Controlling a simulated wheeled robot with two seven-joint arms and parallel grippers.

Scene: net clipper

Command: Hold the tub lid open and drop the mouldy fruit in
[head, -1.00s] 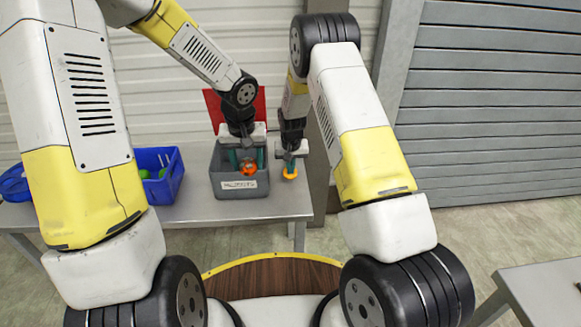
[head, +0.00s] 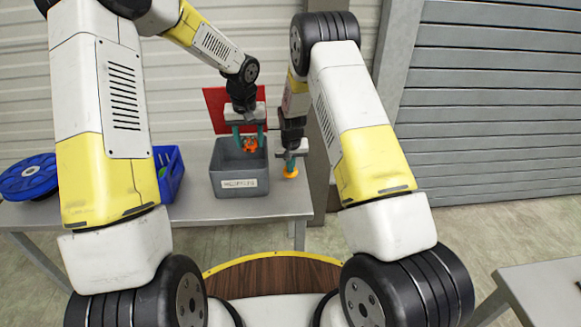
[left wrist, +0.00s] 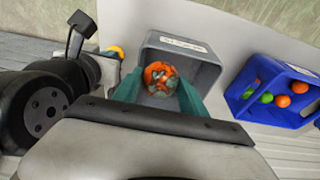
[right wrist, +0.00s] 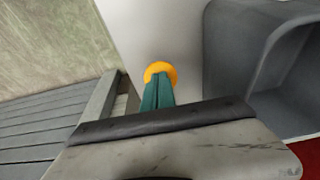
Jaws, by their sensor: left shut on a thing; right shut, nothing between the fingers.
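The grey tub (head: 228,185) stands on the table with its red lid (head: 216,104) up behind it. The mouldy fruit (head: 250,145), orange with grey-green patches, is between the fingers of my left gripper (head: 249,140), at about the height of the tub's rim; the left wrist view shows the fruit (left wrist: 160,77) in front of the tub's opening (left wrist: 190,72). My right gripper (head: 291,158) is shut, fingers down, right of the tub. A round yellow knob (head: 291,174) is at its fingertips; the right wrist view shows this knob (right wrist: 160,70) too, apparently touching them.
A blue crate (left wrist: 245,105) with several orange and green fruits stands beside the tub. A blue round item (head: 28,178) lies at the table's left end. The bare table front (head: 200,208) is clear. Another table (head: 545,290) is at lower right.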

